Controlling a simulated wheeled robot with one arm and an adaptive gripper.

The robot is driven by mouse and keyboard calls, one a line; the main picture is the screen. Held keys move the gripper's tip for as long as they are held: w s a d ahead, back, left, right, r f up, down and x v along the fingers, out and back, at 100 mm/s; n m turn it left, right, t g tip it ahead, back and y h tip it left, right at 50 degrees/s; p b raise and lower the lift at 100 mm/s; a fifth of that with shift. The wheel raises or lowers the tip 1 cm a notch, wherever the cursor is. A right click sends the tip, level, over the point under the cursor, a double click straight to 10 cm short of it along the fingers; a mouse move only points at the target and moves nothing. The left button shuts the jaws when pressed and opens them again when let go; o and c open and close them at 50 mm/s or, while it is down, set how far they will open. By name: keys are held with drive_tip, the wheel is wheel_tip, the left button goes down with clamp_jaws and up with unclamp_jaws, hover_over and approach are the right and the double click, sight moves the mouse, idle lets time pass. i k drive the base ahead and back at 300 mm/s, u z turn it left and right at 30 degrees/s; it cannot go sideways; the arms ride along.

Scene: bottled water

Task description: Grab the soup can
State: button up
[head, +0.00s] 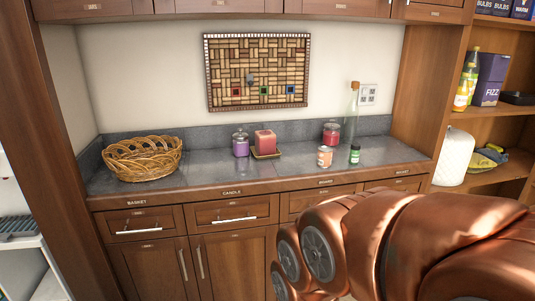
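A small can with an orange and white label (324,157) stands upright on the grey tiled counter, right of the middle. It looks like the soup can, but its label is too small to read. My copper-coloured arm fills the lower right, in front of the cabinets and below the can in the picture. My gripper's fingers do not show. Nothing covers the can.
The counter (215,175) also holds a wicker basket (143,158), a purple jar (241,145), a pink candle (265,142) on a small tray and a tall clear bottle (352,115). Wooden shelves (499,112) stand at right. Upper cabinets overhang the counter. The front middle counter is clear.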

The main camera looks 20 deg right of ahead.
sight(325, 153)
drive_tip(key=u, duration=0.25)
drive_tip(key=i, duration=0.7)
drive_tip(key=z, duration=0.45)
drive_tip(key=i, duration=0.75)
drive_tip(key=z, duration=0.65)
